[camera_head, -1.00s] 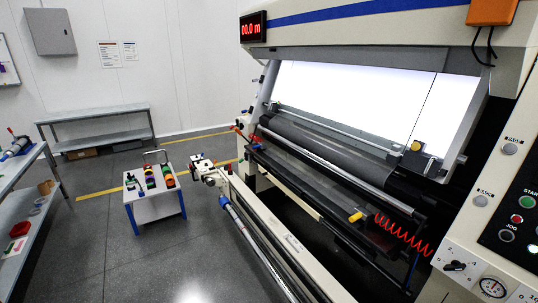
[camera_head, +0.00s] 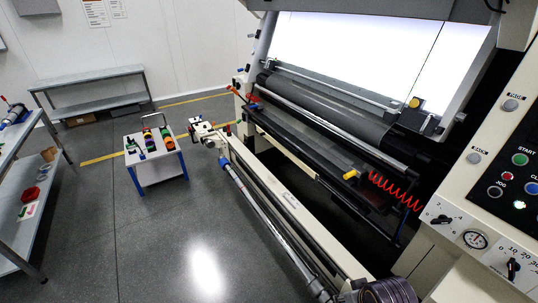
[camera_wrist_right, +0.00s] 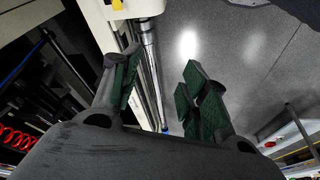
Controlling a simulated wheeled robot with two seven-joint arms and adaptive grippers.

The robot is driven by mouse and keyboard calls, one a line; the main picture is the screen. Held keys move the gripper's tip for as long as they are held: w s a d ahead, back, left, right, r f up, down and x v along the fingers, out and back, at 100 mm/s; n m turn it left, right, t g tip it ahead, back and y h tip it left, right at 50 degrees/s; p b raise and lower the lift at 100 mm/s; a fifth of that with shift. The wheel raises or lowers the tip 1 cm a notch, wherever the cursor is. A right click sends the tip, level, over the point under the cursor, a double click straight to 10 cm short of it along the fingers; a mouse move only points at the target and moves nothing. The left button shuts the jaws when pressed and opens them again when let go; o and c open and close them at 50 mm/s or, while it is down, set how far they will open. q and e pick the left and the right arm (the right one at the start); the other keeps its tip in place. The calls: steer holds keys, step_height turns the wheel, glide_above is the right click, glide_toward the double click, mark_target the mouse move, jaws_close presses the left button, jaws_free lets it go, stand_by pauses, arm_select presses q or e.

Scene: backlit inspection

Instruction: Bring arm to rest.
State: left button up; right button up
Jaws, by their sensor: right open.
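In the right wrist view, my right gripper (camera_wrist_right: 161,76) is open. Its two dark fingers with green pads stand well apart, with nothing between the pads. Beyond the fingers I see grey floor (camera_wrist_right: 232,45), a silver tube (camera_wrist_right: 151,70) and a pale machine beam. My left gripper is in neither current view. I cannot make out my right gripper in the head view.
The inspection machine with its lit white screen (camera_head: 355,50) fills the right, with a control panel (camera_head: 515,190) and a red coiled hose (camera_head: 394,190). A small trolley (camera_head: 160,172), a shelf (camera_head: 38,195) and a bench (camera_head: 90,82) stand left. Floor (camera_head: 175,240) between is clear.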

steer(key=s+f+g, duration=0.1)
steer(key=s+f, duration=0.2)
steer(key=f, duration=3.2)
arm_select(q)
steer(key=shift+w+d, duration=0.6)
steer(key=shift+d, duration=0.05)
arm_select(e)
steer(key=s+d+f, duration=0.2)
steer(key=s+f, duration=0.7)
steer(key=s, duration=0.2)
steer(key=s+d+f+g, duration=0.1)
steer(key=s+d+f, duration=0.1)
steer(key=s+f, duration=0.7)
steer(key=shift+s+g, duration=0.3)
steer(key=shift+s, duration=0.6)
arm_select(q)
steer(key=shift+s, duration=0.1)
arm_select(e)
steer(key=shift+n, duration=0.3)
